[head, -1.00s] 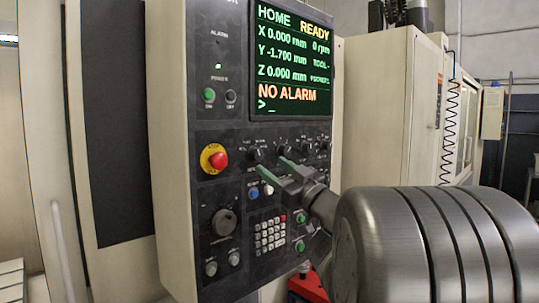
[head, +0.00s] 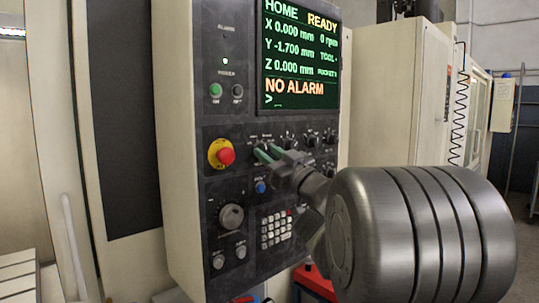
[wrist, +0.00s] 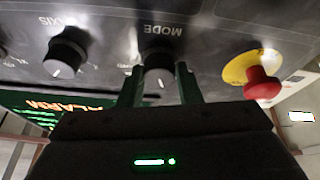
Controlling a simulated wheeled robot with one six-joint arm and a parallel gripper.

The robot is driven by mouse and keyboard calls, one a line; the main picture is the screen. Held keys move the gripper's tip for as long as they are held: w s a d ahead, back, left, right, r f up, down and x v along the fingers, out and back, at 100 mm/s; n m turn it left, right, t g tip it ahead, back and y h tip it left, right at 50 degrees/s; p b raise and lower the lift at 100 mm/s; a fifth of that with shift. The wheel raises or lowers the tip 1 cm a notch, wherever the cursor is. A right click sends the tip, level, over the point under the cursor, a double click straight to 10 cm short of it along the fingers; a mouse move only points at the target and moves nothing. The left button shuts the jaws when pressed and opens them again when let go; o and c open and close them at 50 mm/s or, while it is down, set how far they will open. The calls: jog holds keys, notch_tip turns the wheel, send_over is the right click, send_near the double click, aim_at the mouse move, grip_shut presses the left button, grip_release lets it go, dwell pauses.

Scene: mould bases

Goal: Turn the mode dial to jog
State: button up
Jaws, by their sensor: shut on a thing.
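The mode dial (wrist: 160,68) is a dark round knob below the word MODE in the wrist view, where the picture is upside down. My gripper (wrist: 158,85) has one green-tipped finger on each side of it and is shut on the dial. In the head view my gripper (head: 268,153) is at the leftmost dial of the row under the screen, and the fingers hide most of that dial. The screen (head: 300,55) reads HOME, READY and NO ALARM. The dial's small position labels are too blurred to read.
A red emergency stop button (head: 225,156) on a yellow ring sits just left of the mode dial; it also shows in the wrist view (wrist: 262,84). The axis dial (wrist: 66,55) is the neighbour on the other side. A keypad (head: 276,229) and a handwheel (head: 231,216) lie below.

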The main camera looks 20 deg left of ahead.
jog(key=shift+n+b, duration=0.3)
jog(key=shift+n, duration=0.1)
jog(key=n+g+b, duration=0.2)
jog(key=n, duration=0.1)
jog(key=shift+w+d+f+n+y, duration=0.1)
jog(key=shift+w+f+n+y, duration=0.05)
jog(key=shift+n+y, duration=0.15)
jog(key=shift+w+r+n+g+b, duration=0.1)
jog(key=shift+n+g+b, duration=0.3)
jog(key=shift+n+g, duration=0.85)
jog(key=shift+r+n+g+b, duration=0.1)
jog(key=shift+n+g+b, duration=0.35)
jog(key=shift+n, duration=1.8)
jog(key=o, duration=1)
jog(key=shift+d, duration=0.1)
jog(key=b+v, duration=0.1)
jog(key=v, duration=0.5)
jog(key=b+v, duration=0.1)
jog(key=v, duration=0.6)
jog(key=shift+d+r+b, duration=0.1)
jog(key=shift+d+b, duration=0.3)
